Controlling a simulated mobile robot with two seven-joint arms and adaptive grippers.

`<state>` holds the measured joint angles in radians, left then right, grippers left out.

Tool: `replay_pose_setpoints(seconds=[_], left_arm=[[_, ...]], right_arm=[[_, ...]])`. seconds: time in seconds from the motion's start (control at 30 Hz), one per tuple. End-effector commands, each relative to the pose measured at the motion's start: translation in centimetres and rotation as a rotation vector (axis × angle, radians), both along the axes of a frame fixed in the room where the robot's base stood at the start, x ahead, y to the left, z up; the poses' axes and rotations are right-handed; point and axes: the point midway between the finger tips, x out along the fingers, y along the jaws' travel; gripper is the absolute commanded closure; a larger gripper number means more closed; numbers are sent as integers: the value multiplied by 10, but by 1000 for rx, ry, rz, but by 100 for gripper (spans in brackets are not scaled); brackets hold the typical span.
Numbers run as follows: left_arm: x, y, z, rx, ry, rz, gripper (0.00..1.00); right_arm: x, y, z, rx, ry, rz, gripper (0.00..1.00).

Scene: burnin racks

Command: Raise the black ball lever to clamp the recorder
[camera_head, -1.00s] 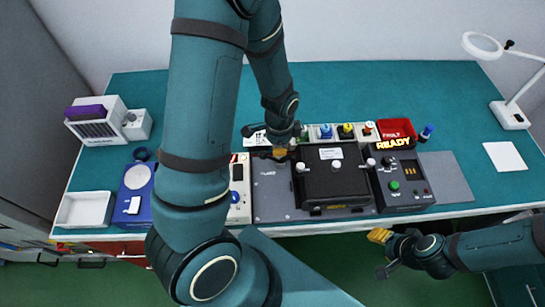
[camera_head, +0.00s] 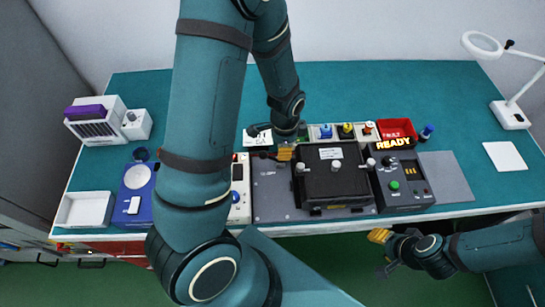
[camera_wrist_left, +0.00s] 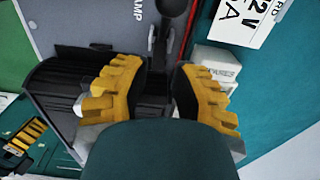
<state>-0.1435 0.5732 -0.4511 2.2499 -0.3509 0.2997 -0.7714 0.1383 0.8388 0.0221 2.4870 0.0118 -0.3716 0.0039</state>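The recorder is a black box (camera_head: 332,180) on a grey plate (camera_head: 270,196) in the middle of the bench; its dark ribbed side (camera_wrist_left: 55,90) shows in the left wrist view. The black ball lever (camera_wrist_left: 173,7) is at the top edge of the left wrist view, just beyond my fingertips, with a dark shaft running down toward the gap. My left gripper (camera_head: 286,152) is at the recorder's back left corner. In the wrist view its yellow fingers (camera_wrist_left: 160,75) are apart, with dark parts visible between them. My right gripper (camera_head: 381,250) is off the bench's front edge, its opening unclear.
A control box (camera_head: 402,184) with a green button and a READY sign stands right of the recorder. Colored buttons (camera_head: 346,131) and a red bin (camera_head: 397,128) line the back. A white tray (camera_head: 85,209) is far left. My left arm hides some of the bench.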

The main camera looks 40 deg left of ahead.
Motion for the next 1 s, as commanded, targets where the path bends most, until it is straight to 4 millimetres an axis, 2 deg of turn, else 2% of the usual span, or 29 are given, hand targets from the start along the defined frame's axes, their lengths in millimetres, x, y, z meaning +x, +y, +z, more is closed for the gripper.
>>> replay_pose_setpoints(seconds=[0.03, 0.07, 0.37, 1.0], left_arm=[[0, 0, 0, 0, 0, 0, 56], [0, 0, 0, 0, 0, 0, 52], [0, 0, 1, 0, 0, 0, 52], [0, 0, 46, 0, -1, -1, 52]], right_arm=[[0, 0, 0, 0, 0, 0, 53], [0, 0, 0, 0, 0, 0, 53], [0, 0, 1, 0, 0, 0, 53], [0, 0, 32, 0, 0, 0, 53]])
